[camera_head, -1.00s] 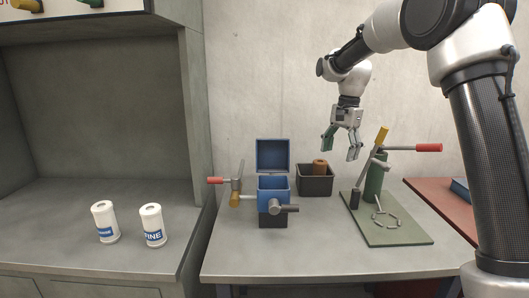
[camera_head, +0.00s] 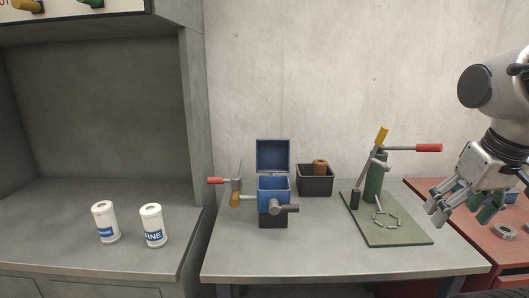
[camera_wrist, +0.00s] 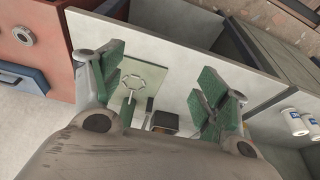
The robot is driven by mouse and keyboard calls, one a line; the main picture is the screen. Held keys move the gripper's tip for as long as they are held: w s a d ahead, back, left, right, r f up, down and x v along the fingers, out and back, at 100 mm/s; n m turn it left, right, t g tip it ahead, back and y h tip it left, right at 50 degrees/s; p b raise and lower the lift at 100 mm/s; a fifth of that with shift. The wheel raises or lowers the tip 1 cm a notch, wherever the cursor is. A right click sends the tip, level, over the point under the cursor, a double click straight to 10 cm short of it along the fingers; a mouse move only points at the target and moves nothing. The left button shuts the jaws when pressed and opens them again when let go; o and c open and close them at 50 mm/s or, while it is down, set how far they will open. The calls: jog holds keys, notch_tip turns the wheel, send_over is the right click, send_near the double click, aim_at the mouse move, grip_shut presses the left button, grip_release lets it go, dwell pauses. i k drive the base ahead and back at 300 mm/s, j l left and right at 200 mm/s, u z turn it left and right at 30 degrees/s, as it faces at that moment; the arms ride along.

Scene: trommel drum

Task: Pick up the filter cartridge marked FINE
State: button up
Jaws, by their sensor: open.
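The white filter cartridge marked FINE (camera_head: 152,226), with a blue label, stands upright on the grey counter at left in the head view. A similar white cartridge (camera_head: 105,222) stands just left of it; its label is too small to read. In the wrist view two white cartridges, one here (camera_wrist: 295,123) and one here (camera_wrist: 311,117), show at the right edge; I cannot tell which is FINE. My gripper (camera_head: 463,209) is open and empty at far right in the head view, far from both cartridges. Its green finger pads (camera_wrist: 162,78) stand wide apart in the wrist view.
On the middle table are a blue open-lidded box (camera_head: 273,188) with a handle, a black bin (camera_head: 314,184) holding a brown cylinder, and a green board (camera_head: 398,235) with a lever press. A red bench (camera_head: 500,249) is at right. The cabinet side wall (camera_head: 193,105) rises beside the counter.

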aim_at(150, 213)
jog(key=u, duration=1.3)
jog(key=i+j+z, duration=0.35)
jog(key=j, duration=0.3)
jog(key=i+j+z, duration=0.2)
jog(key=j+z, duration=0.15)
jog(key=j, duration=0.35)
jog(key=i, duration=0.05)
